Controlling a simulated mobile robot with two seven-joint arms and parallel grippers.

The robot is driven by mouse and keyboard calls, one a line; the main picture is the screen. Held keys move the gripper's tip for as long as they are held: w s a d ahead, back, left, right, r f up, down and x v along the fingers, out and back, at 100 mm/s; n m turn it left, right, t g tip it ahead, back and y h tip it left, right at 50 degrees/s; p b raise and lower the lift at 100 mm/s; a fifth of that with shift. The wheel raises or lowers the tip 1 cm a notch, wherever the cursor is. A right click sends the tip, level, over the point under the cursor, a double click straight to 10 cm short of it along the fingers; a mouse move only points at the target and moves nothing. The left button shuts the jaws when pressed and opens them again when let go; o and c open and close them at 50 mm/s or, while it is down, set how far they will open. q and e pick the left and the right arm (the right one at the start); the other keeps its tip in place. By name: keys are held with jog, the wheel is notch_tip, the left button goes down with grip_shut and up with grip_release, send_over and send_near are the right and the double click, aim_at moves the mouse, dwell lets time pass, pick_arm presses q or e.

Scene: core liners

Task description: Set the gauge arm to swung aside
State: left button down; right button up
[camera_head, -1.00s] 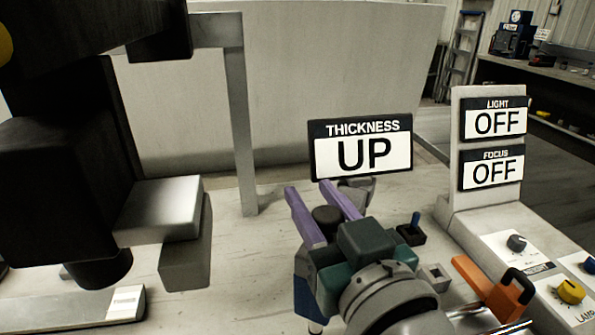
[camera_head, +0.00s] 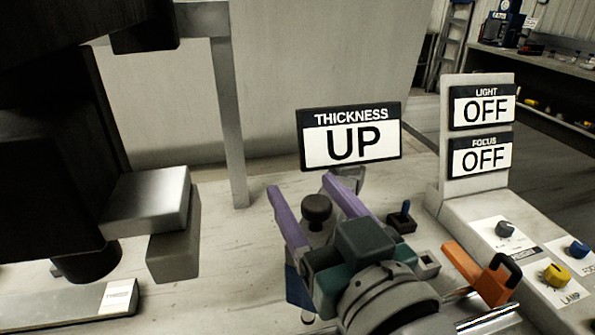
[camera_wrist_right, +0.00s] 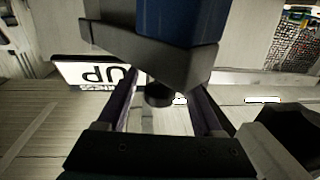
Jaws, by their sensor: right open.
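The thickness gauge has a sign reading UP (camera_head: 351,137) and a dark round knob (camera_head: 316,208) on a grey part below it. A blue part (camera_head: 296,286) shows beside my gripper; in the wrist view a large grey and blue body (camera_wrist_right: 180,30) fills the top. My right gripper (camera_head: 300,184) is open, its purple fingers on either side of the knob. The knob also shows between the fingers in the wrist view (camera_wrist_right: 159,96). I cannot tell whether the fingers touch it. The gripper hides much of the gauge arm. My left gripper is not in view.
A dark machine with a grey block (camera_head: 145,200) stands at the left. At the right are a panel reading LIGHT OFF (camera_head: 482,107) and FOCUS OFF (camera_head: 480,156), a yellow lamp knob (camera_head: 556,275) and an orange part (camera_head: 470,268). Bare bench top lies left of the gripper.

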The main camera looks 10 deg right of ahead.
jog(key=v, duration=0.8)
jog(key=shift+s+d, duration=0.1)
jog(key=shift+s, duration=0.15)
